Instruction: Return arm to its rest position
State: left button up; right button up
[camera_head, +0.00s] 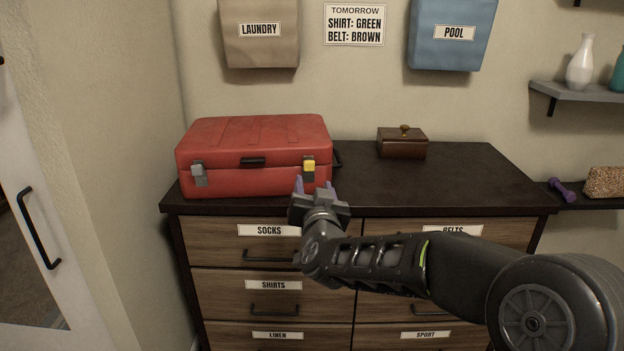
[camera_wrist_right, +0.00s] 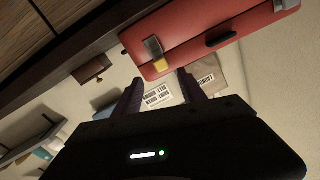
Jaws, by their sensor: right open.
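My right gripper (camera_head: 314,187) is in front of the dresser's top edge, just before the right front of the red case. Its two purple fingertips are apart and nothing shows between them. It also shows in the right wrist view (camera_wrist_right: 158,92), with its fingers spread. My right arm (camera_head: 390,262) reaches in from the lower right, across the front of the drawers. The head view does not show whether the fingers touch the case. My left gripper is not in view.
A closed red case (camera_head: 255,148) with a grey latch (camera_head: 199,175) and a yellow latch (camera_head: 309,166) sits on the dark dresser top (camera_head: 450,170). A small brown box (camera_head: 402,143) stands behind. Labelled drawers (camera_head: 270,297) are shut. Shelves (camera_head: 590,93) are at right.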

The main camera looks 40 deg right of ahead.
jog(key=shift+s+a+f, duration=0.1)
dwell(0.6)
jog(key=a+f+n+g+y, duration=0.1)
jog(key=a+f+g+y, duration=0.15)
jog(key=a+f, duration=0.55)
jog(key=s+a+f+n+g+y, duration=0.15)
jog(key=a+f+y, duration=0.3)
jog(key=f, duration=0.75)
jog(key=a+f+n+g+y, duration=0.1)
jog(key=a+f+n+y, duration=0.1)
jog(key=a+f, duration=0.6)
jog(key=s+a+f+n+g+y, duration=0.1)
jog(key=s+a+f+g, duration=0.2)
jog(key=s+a+f, duration=0.45)
jog(key=s+a+f+n+g+y, duration=0.15)
jog(key=s+a+f+g, duration=0.25)
jog(key=s+f, duration=0.65)
jog(key=s+a+f+g+y, duration=0.25)
jog(key=s+a+f, duration=0.25)
jog(key=s+f, duration=0.4)
notch_tip(320, 180, up, 23)
jog(key=p, duration=2.1)
jog(key=shift+h+p, duration=0.3)
jog(key=shift+p, duration=0.1)
jog(key=shift+s+d, duration=0.1)
jog(key=shift+d, duration=0.05)
